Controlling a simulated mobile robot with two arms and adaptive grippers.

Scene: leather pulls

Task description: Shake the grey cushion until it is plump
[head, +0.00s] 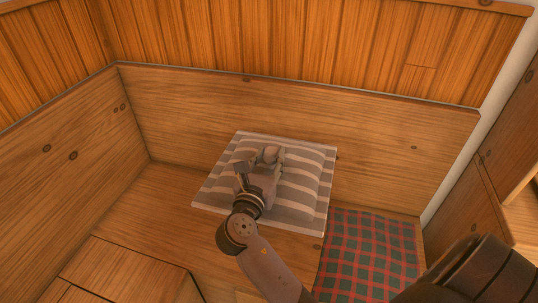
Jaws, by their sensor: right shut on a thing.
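The grey cushion (308,180) has light and grey stripes and a pale flat edge. It is in the middle of the head view, over the wooden bench seat. Whether it rests on the seat or is held a little above it, I cannot tell. My right gripper (258,160) is over the cushion's left middle part, shut on its fabric. The gripper and wrist hide part of the cushion's front and left side. My left gripper is not in view.
A tartan mat (370,250) in red and green lies on the seat to the right of the cushion. A wooden backrest (300,110) stands behind, and a wooden side panel (70,150) closes the left. The seat (165,205) left of the cushion is clear.

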